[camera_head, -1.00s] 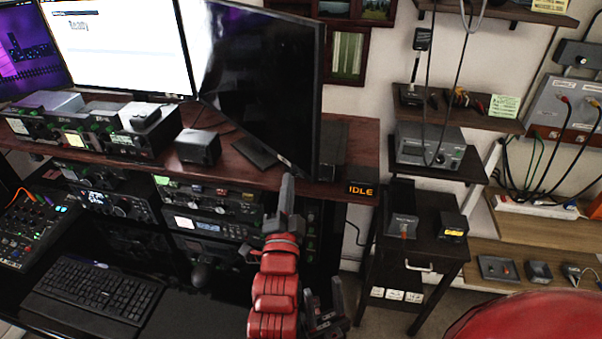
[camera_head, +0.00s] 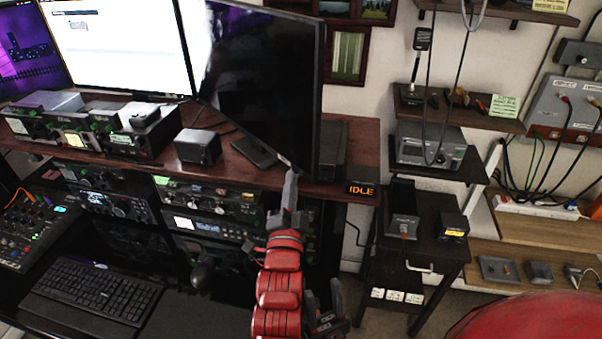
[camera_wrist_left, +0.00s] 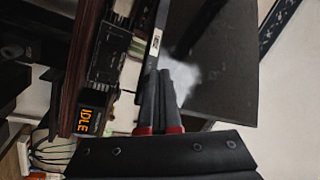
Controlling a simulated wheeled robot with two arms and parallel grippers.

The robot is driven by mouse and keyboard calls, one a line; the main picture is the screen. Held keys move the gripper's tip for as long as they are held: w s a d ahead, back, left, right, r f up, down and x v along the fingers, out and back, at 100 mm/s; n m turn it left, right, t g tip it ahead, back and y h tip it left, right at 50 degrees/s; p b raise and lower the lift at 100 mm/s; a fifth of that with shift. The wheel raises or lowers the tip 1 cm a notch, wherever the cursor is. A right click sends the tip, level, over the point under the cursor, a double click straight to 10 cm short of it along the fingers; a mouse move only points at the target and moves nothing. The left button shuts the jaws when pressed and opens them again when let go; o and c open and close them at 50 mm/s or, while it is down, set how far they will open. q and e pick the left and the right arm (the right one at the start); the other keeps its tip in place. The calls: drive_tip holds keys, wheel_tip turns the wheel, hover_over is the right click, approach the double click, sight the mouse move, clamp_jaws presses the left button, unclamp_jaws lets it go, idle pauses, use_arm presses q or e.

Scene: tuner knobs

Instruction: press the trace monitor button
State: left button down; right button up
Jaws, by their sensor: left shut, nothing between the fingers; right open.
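The dark monitor (camera_head: 262,85) stands at the right end of the desk; I take it as the trace monitor. It also shows in the left wrist view (camera_wrist_left: 222,55), with a small white label (camera_wrist_left: 155,42) on its bezel edge. The button itself is too small to make out. My left gripper (camera_head: 291,172) is shut and empty, its tips at the monitor's lower edge. In the left wrist view its fingers (camera_wrist_left: 165,72) lie close to that edge; I cannot tell whether they touch. My right gripper (camera_head: 325,296) is open and empty, lower down beside my left arm.
An orange IDLE display (camera_head: 361,188) sits at the desk's right end. A small black box (camera_head: 198,147) stands left of the monitor base. Rack units (camera_head: 210,200) and a keyboard (camera_head: 95,290) are below. A dark side table (camera_head: 425,225) stands to the right.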

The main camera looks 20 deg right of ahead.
use_arm(q)
drive_tip(key=shift+w+d+f+b, duration=0.1)
drive_tip(key=shift+d+b, duration=0.25)
drive_tip(key=shift+d, duration=0.05)
idle(0.4)
drive_tip(key=shift+s+a+p, duration=0.3)
drive_tip(key=shift+a+p, duration=0.15)
drive_tip(key=shift+a, duration=0.35)
drive_tip(key=shift+a, duration=0.1)
drive_tip(key=a, duration=0.1)
drive_tip(key=s+a+p, duration=0.1)
drive_tip(key=a, duration=0.1)
drive_tip(key=s+a, duration=0.1)
drive_tip(key=a, duration=0.1)
drive_tip(key=shift+a, duration=0.25)
